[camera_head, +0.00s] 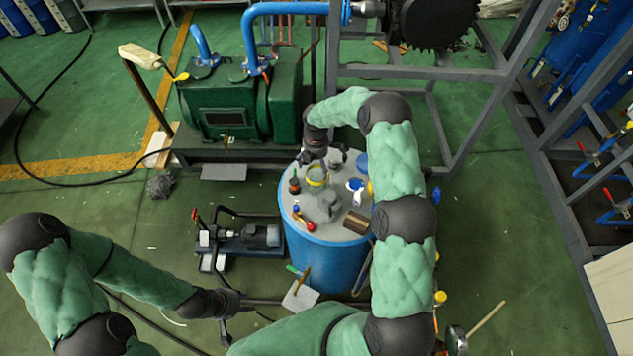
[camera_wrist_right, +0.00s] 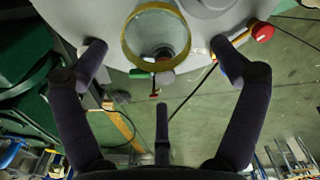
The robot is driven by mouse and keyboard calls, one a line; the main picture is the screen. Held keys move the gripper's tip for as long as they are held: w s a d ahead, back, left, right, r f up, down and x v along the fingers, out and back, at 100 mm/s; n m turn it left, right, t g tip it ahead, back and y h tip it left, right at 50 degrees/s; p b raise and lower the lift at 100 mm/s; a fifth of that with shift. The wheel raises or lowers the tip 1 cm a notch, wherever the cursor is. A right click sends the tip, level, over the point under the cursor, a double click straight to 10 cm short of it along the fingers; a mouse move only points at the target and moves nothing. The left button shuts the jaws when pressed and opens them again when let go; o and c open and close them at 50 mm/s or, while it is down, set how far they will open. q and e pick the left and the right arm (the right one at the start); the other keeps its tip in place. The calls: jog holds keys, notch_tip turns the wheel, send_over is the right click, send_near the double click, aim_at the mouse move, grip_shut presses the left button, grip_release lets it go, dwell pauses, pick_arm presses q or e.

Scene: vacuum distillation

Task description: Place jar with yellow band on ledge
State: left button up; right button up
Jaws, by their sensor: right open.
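The jar with the yellow band (camera_head: 317,176) stands on the grey top of the blue drum (camera_head: 318,262). In the right wrist view the jar (camera_wrist_right: 157,40) is seen as a clear vessel with a yellow ring. My right gripper (camera_head: 317,162) is open at the jar, with one finger on each side; in the wrist view its fingertips (camera_wrist_right: 160,50) stand apart from the glass. I cannot tell which surface is the ledge; a grey beam (camera_head: 225,151) runs under the green machine.
The drum top also bears a grey flask (camera_head: 329,205), a brown block (camera_head: 356,222), a blue-capped item (camera_head: 355,186) and small red-topped parts (camera_head: 305,222). A green machine (camera_head: 240,100) stands behind. A small pump (camera_head: 245,238) is left of the drum. Metal frames stand at right.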

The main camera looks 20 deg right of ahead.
aim_at(315, 173)
notch_tip(315, 173, down, 5)
jog(key=shift+w+f+p, duration=0.1)
jog(key=shift+p, duration=0.35)
jog(key=c, duration=1.7)
